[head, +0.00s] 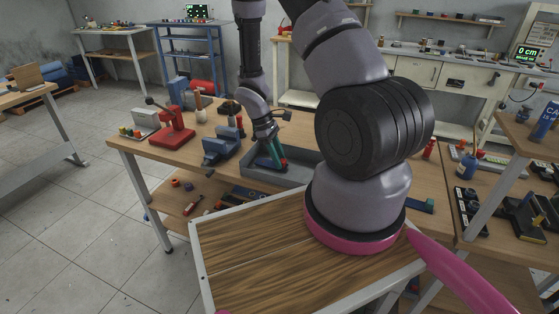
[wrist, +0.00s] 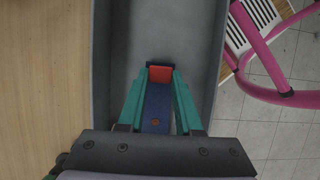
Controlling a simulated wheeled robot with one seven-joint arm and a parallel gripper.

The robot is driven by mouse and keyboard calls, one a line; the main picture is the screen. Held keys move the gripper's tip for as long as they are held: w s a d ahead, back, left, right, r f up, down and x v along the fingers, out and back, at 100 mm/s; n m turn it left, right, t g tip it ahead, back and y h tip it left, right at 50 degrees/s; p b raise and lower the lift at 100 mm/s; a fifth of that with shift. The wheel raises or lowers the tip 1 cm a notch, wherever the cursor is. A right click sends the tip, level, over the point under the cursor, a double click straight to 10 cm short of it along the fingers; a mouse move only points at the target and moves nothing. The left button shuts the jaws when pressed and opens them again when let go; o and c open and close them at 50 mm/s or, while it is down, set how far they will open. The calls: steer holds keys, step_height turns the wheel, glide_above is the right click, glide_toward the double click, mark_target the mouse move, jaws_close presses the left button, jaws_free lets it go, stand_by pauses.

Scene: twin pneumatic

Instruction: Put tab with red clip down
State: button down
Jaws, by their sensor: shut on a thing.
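The tab is a narrow blue piece (wrist: 157,104) with a red clip (wrist: 160,74) at its far end, seen in the wrist view. My gripper (wrist: 162,78) has green fingers, one on each side of the tab, and is shut on it. The tab lies along the fingers, over the floor of a long grey tray (wrist: 160,25); I cannot tell whether it touches the floor. In the head view my gripper (head: 274,160) points down into the grey tray (head: 291,179) on the wooden workbench. The tab is hard to make out there.
Left of the tray stand a blue vise (head: 220,148) and a red hand press (head: 172,130). A lower shelf holds a few small parts. Bare wood (wrist: 45,80) lies left of the tray in the wrist view. The tray floor beyond the tab is clear.

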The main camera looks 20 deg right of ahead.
steer(key=shift+f, duration=0.4)
steer(key=shift+f, duration=0.1)
steer(key=c, duration=0.6)
jaws_free()
steer(key=v, duration=1.3)
step_height(320, 180, up, 19)
steer(key=m+t+y, duration=0.2)
steer(key=m+t, duration=0.2)
steer(key=m, duration=0.2)
glide_above(266, 163)
steer(key=s, duration=0.3)
steer(key=s+r+m+t+y, duration=0.1)
steer(key=s+r+m+t, duration=0.1)
steer(key=s+r, duration=0.2)
steer(key=s+a+r+m+t+y, duration=0.1)
steer(key=s+r+m+t, duration=0.1)
steer(key=s+r, duration=0.3)
steer(key=s+a+r+m+t+y, duration=0.1)
steer(key=s+r+m+t, duration=0.1)
steer(key=r, duration=0.4)
steer(key=shift+s+a+r+m, duration=0.15)
steer(key=shift+s+m, duration=0.15)
steer(key=shift+s, duration=0.35)
steer(key=shift+s+a+r+m, duration=0.1)
steer(key=shift+s+m, duration=0.2)
steer(key=shift+s, duration=0.35)
